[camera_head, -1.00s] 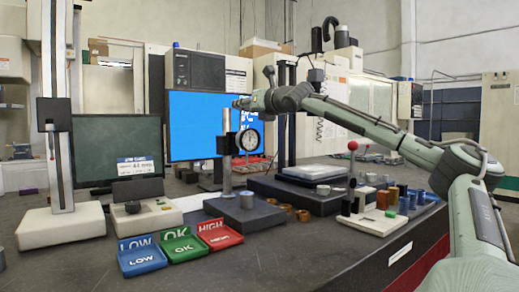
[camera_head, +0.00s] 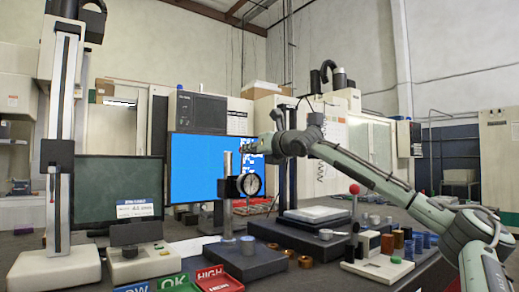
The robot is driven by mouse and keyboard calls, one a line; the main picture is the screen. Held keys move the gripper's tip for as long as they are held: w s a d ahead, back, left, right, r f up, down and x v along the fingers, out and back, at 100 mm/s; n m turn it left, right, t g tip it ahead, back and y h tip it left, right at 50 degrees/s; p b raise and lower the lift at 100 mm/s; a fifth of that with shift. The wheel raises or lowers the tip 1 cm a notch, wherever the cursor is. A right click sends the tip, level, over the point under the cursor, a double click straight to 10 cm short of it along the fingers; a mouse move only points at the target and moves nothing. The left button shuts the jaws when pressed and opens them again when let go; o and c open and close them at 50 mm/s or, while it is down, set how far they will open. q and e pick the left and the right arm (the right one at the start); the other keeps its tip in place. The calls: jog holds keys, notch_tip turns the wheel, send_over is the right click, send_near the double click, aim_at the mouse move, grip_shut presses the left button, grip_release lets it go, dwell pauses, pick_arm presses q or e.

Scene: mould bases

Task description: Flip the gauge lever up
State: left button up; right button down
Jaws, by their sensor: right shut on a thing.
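The dial gauge (camera_head: 249,184) has a round white face in a dark rim and is clamped to a metal post on a dark base (camera_head: 246,262). My right gripper (camera_head: 245,151) is just above the dial, in front of the blue screen, with its arm coming in from the right. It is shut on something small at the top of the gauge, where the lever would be. The lever is too small and too hidden by the gripper to tell its angle. My left gripper is not in view.
A blue monitor (camera_head: 197,160) stands behind the gauge. A tall column stand (camera_head: 60,150) is at left. The red HIGH tray (camera_head: 222,278) and green OK tray (camera_head: 176,283) lie in front. Several bushings (camera_head: 388,244) and a red-knobbed lever (camera_head: 355,189) are at right.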

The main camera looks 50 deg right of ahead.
jog(key=v, duration=0.5)
jog(key=shift+s+a+r, duration=0.1)
jog(key=shift+r, duration=0.05)
dwell(0.7)
